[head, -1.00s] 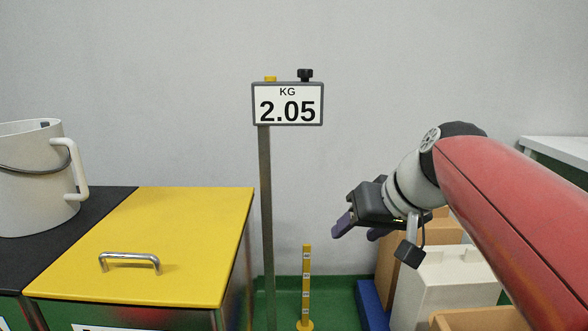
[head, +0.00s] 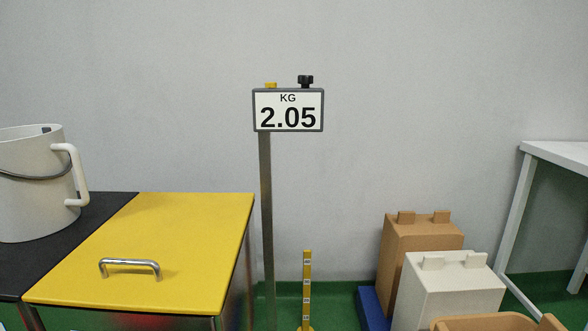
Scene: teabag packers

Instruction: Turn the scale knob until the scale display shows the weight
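The scale display (head: 288,111) stands on a grey post in the middle of the head view. It reads "KG 2.05". The black scale knob (head: 305,80) sits on top of the display's frame toward its right end. A small yellow knob or button (head: 271,85) is on top toward the left end. My gripper is outside the head view, so nothing shows of whether it touches anything.
A yellow-topped cabinet (head: 170,225) with a metal handle stands left of the post, with a white jug (head: 35,185) on its black part. A yellow marked post (head: 307,290) stands right. A brown box (head: 420,250) and white box (head: 447,285) are at right, near a white table (head: 560,152).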

